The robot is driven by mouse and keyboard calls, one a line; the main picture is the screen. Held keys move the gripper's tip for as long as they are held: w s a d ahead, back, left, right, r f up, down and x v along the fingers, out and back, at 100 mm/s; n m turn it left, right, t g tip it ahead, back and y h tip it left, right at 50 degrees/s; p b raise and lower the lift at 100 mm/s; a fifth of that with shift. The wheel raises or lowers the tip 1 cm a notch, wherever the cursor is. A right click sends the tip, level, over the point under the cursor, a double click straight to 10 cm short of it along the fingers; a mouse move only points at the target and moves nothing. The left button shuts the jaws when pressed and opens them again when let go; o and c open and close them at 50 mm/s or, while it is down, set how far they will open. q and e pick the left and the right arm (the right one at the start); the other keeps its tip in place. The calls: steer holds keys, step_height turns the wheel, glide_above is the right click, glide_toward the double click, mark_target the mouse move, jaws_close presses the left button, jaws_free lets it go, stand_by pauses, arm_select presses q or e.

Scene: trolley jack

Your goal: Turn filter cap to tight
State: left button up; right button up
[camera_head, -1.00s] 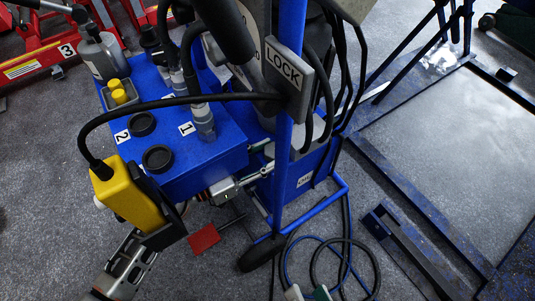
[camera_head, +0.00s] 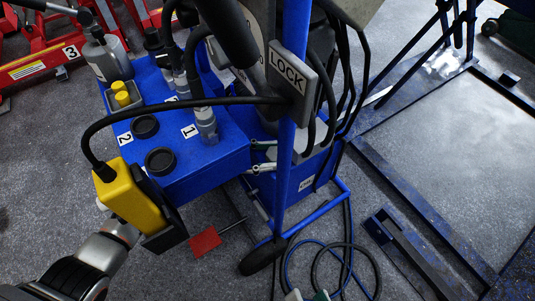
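Two round black caps, the near one (camera_head: 160,161) and the far one (camera_head: 145,126), sit on top of the blue tank (camera_head: 205,165). The far cap is beside a label 2. I cannot tell which of them is the filter cap, or how tight either is.
A blue post with a LOCK sign (camera_head: 287,79) stands right of the tank. A red pedal (camera_head: 205,242) and looped hoses (camera_head: 345,246) are near the floor. A blue frame lies at right.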

arm_select(q)
steer(key=o, duration=1.1)
steer(key=shift+s, duration=0.1)
